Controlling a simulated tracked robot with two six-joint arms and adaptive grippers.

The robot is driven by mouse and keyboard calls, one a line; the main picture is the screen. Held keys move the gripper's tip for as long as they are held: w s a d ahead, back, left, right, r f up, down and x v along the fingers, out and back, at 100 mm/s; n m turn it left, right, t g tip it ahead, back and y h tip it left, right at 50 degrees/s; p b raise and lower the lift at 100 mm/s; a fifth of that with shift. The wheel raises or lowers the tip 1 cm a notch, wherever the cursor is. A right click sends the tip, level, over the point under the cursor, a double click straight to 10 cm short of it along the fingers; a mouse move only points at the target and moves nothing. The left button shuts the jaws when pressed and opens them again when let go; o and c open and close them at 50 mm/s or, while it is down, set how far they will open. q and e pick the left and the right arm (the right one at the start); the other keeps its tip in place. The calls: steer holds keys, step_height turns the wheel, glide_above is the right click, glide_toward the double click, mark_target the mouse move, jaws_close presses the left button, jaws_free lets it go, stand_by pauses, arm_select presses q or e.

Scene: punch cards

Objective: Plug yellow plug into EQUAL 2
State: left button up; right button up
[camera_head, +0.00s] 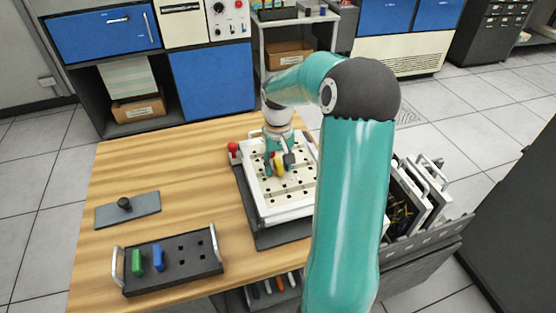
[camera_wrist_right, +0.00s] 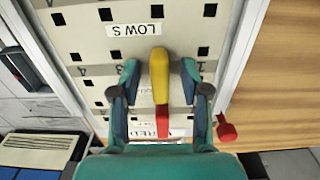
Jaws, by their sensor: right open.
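The yellow plug (camera_head: 279,168) is at the white socket board (camera_head: 296,209), on the table in the head view. In the right wrist view the yellow plug (camera_wrist_right: 160,75) stands between the fingers of my right gripper (camera_wrist_right: 160,80), with a gap on each side. My right gripper (camera_head: 279,162) is open around the plug and does not hold it. The plug's lower end is hidden, so I cannot tell which socket it is at. A label reading "LOW S" (camera_wrist_right: 134,30) is near its tip. No EQUAL 2 label is readable. My left gripper is out of view.
A dark rack (camera_head: 185,265) holds a green plug (camera_head: 137,262) and a blue plug (camera_head: 158,258). A red knob (camera_head: 233,148) stands at the board's left edge. A grey plate with a black knob (camera_head: 124,204) lies at left. My right arm covers the board's right side.

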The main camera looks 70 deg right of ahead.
mark_target(278, 163)
step_height(278, 163, up, 12)
stand_by(0.5)
steer(key=shift+f, duration=0.1)
